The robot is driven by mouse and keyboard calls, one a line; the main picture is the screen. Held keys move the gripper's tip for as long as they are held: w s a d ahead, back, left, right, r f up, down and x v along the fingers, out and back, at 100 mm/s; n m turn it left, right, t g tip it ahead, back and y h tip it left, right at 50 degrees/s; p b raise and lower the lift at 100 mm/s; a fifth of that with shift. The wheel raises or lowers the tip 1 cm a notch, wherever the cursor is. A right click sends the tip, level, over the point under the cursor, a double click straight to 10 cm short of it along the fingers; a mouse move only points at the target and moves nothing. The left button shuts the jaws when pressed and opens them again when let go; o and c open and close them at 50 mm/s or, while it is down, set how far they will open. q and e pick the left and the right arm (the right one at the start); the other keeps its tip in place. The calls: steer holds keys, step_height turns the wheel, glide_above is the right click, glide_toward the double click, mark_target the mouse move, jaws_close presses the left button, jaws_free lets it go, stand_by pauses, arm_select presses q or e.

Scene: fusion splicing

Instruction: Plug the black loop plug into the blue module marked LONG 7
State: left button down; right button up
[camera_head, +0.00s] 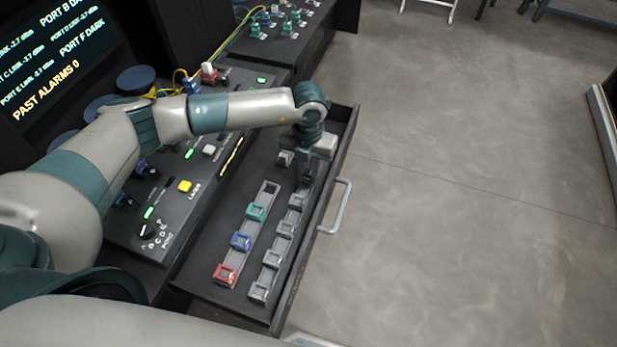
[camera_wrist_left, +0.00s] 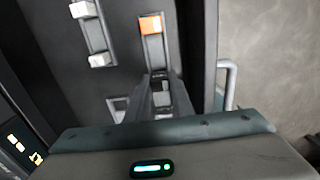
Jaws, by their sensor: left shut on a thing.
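My left gripper (camera_head: 307,178) reaches down into the open drawer, at the far end of its right-hand row. In the wrist view its fingers (camera_wrist_left: 160,92) are shut on a small dark thing, mostly hidden between them. It may be the black loop plug; its shape is not clear. A blue module (camera_head: 241,242) sits in the drawer's left-hand rail, between a green one (camera_head: 256,211) and a red one (camera_head: 225,273). No LONG 7 marking is readable. My right gripper is not in view.
The right-hand row holds several grey holders (camera_head: 278,245). In the wrist view an orange-topped piece (camera_wrist_left: 151,24) and white blocks (camera_wrist_left: 100,60) lie near the fingers. The drawer handle (camera_head: 338,207) sticks out right. A control panel with a yellow button (camera_head: 185,186) stands left.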

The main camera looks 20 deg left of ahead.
mark_target(308, 172)
arm_select(q)
steer(key=shift+r+p, duration=0.35)
steer(key=shift+r, duration=0.45)
steer(key=shift+r+p, duration=0.8)
steer(key=shift+r, duration=0.9)
steer(key=shift+s+r+m, duration=0.1)
steer(key=shift+r+m, duration=0.2)
steer(key=shift+m, duration=0.3)
steer(key=s+a+r+m+b, duration=0.2)
steer(key=s+r+m, duration=0.3)
steer(key=m, duration=1.2)
steer(key=s+a+r+m+b, duration=0.2)
steer(key=s+r+m, duration=0.4)
steer(key=m, duration=1.1)
steer(key=shift+s+b, duration=0.15)
steer(key=shift+b, duration=0.35)
